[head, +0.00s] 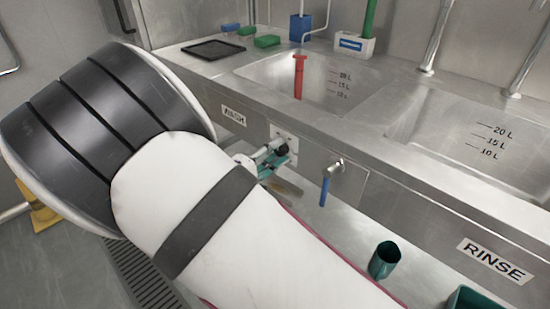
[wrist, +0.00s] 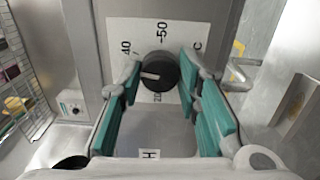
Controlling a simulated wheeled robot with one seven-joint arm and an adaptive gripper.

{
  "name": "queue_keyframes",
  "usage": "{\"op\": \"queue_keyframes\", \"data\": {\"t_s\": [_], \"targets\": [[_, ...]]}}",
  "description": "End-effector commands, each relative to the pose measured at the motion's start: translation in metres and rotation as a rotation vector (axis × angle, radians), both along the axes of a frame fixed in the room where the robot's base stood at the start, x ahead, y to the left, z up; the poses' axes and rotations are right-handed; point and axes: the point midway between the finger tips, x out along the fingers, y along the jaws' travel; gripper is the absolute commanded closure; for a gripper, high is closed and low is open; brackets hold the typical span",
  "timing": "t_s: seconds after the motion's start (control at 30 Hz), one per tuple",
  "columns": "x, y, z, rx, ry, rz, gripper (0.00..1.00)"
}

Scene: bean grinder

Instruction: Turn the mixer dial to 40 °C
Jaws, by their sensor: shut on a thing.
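The mixer dial (wrist: 160,70) is a round black knob with a white pointer mark on a pale plate (wrist: 125,28) marked in numbers. In the wrist view the 40 label is at the upper left of the dial and the 50 label above it. The white mark points left and slightly down, below the direction of the 40 label. My gripper (wrist: 161,78) has its teal-padded fingers on both sides of the dial, shut on it. In the head view my gripper (head: 273,160) is at the plate (head: 288,133) on the sink front, and my arm hides part of it.
A tap with a blue lever (head: 325,188) sticks out of the sink front just right of the dial. The WASH sink (head: 262,72) and RINSE sink (head: 400,112) are above. A dark green cup (head: 384,260) stands below right.

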Motion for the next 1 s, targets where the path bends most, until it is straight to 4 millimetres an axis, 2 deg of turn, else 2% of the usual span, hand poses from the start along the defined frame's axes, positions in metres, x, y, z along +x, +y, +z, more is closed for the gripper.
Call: {"op": "queue_keyframes", "data": {"t_s": [0.43,1.0], "targets": [[-0.0009,0.0003,-0.0035,0.227,-0.172,0.0,0.97],[-0.0012,0.0004,-0.0025,0.281,-0.214,0.0,0.97]]}}
